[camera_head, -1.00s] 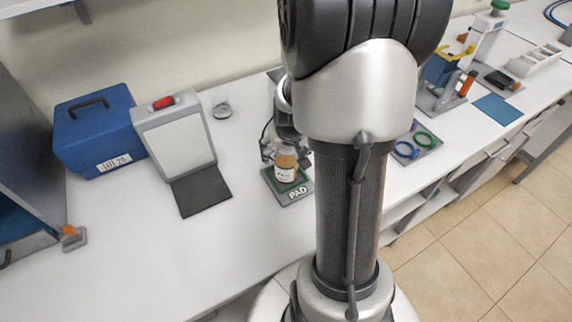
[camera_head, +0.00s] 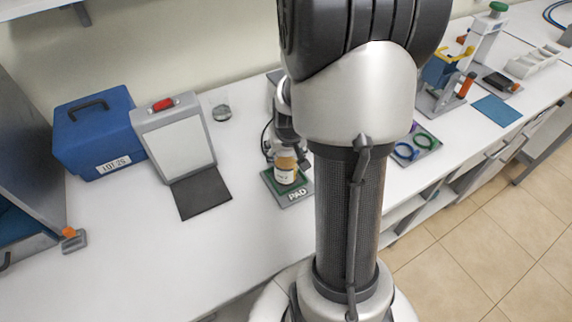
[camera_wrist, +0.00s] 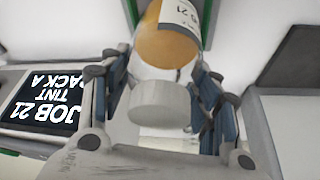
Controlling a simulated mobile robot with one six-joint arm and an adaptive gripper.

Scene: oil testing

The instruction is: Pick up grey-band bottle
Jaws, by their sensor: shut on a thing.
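A small bottle (camera_head: 286,169) with amber contents and a white label stands upright over the green-and-grey pad (camera_head: 298,198) marked PAD. Whether its base touches the pad or is slightly raised I cannot tell. My gripper (camera_head: 284,158) is shut on the bottle's upper part from above. In the wrist view, the bottle (camera_wrist: 166,50) sits between both fingers of my gripper (camera_wrist: 162,100), with its pale cap toward the camera. The label's visible end reads 21.
A dark screen (camera_wrist: 47,100) reads JOB 21 TINT PACK A. A grey stand (camera_head: 172,140) with a dark mat (camera_head: 201,193) and a blue case (camera_head: 95,130) are left of the pad. A small glass dish (camera_head: 221,112) stands behind. Coloured rings (camera_head: 405,150) lie right of my arm.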

